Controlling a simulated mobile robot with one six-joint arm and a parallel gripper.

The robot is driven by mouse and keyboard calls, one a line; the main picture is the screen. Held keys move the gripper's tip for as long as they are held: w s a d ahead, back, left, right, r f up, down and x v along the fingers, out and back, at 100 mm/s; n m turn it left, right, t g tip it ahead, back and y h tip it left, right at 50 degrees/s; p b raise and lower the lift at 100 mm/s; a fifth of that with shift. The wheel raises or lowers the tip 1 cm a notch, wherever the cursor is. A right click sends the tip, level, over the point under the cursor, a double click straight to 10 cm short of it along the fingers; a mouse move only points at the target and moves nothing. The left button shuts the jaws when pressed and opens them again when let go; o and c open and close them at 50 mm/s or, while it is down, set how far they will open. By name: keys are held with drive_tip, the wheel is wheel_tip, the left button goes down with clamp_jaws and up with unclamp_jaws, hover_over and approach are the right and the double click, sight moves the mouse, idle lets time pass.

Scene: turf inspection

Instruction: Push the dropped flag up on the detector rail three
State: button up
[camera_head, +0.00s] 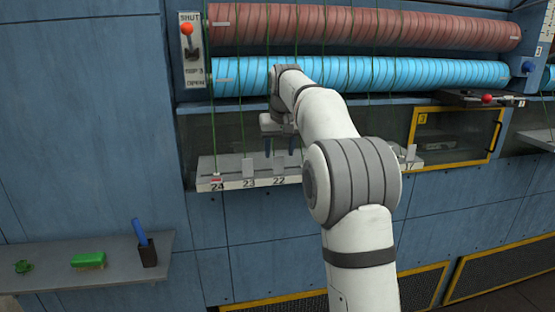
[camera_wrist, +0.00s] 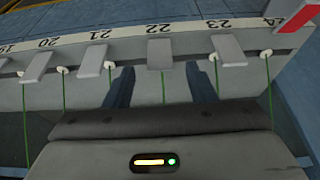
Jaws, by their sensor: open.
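The detector rail (camera_head: 235,184) is a pale numbered ledge under the red and blue rollers; it also shows in the wrist view (camera_wrist: 125,32). Its grey flags stand in a row, among them flag 22 (camera_wrist: 160,54) and flag 23 (camera_wrist: 228,50). At number 24, the flag (camera_head: 216,180) shows red and looks lowered; it is partly cut off at the top right of the wrist view (camera_wrist: 297,18). My gripper (camera_head: 282,150) is open and empty above the rail near 22. In the wrist view its blue fingers (camera_wrist: 161,86) appear either side of flag 22.
Thin green threads (camera_head: 240,125) run down past the flags. A lever (camera_head: 188,40) with an orange knob is at upper left. A yellow-framed window (camera_head: 455,135) is at right.

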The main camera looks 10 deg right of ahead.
drive_tip(key=shift+v, duration=1.35)
drive_tip(key=shift+f, duration=0.1)
drive_tip(key=s+f+b, duration=0.2)
drive_tip(key=s+f, duration=0.6)
drive_tip(key=s, duration=0.5)
drive_tip(key=s+a+f+b, duration=0.1)
drive_tip(key=s+f+b, duration=0.2)
drive_tip(key=s+f, duration=0.5)
drive_tip(key=s+a+f+b, duration=0.1)
drive_tip(key=s+f, duration=0.8)
drive_tip(key=s, duration=0.9)
drive_tip(key=shift+s+b, duration=0.3)
drive_tip(key=shift+b, duration=0.4)
drive_tip(key=shift+f, duration=0.1)
